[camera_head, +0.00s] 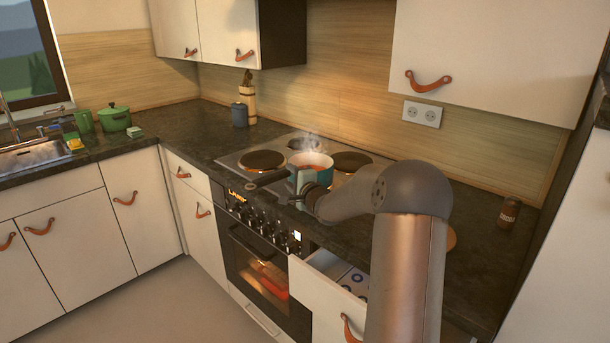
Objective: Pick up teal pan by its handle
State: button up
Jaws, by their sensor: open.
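The teal pan (325,172) sits on the stove top, with reddish-orange contents and steam rising from it. A dark bar that looks like its handle (268,180) points left toward the stove's front edge. My gripper (296,188) is open at the front of the pan, close to the handle. My arm comes in from the lower right. The gripper covers the near side of the pan and part of the handle. I cannot tell whether the fingers are around the handle or touching it.
The stove (235,160) has several round burners and front knobs. A drawer (330,290) stands open below the counter, right of the oven (262,275). A dark jar (509,211) stands on the right counter. A green pot (115,119) stands by the sink at the left.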

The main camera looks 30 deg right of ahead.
aim_at(285, 174)
jog(key=w, duration=0.4)
jog(key=shift+w+a+f, duration=0.15)
jog(key=shift+a+f, duration=0.1)
jog(key=shift+a, duration=0.15)
grip_shut()
jog(key=shift+r, duration=0.15)
jog(key=shift+r, duration=0.2)
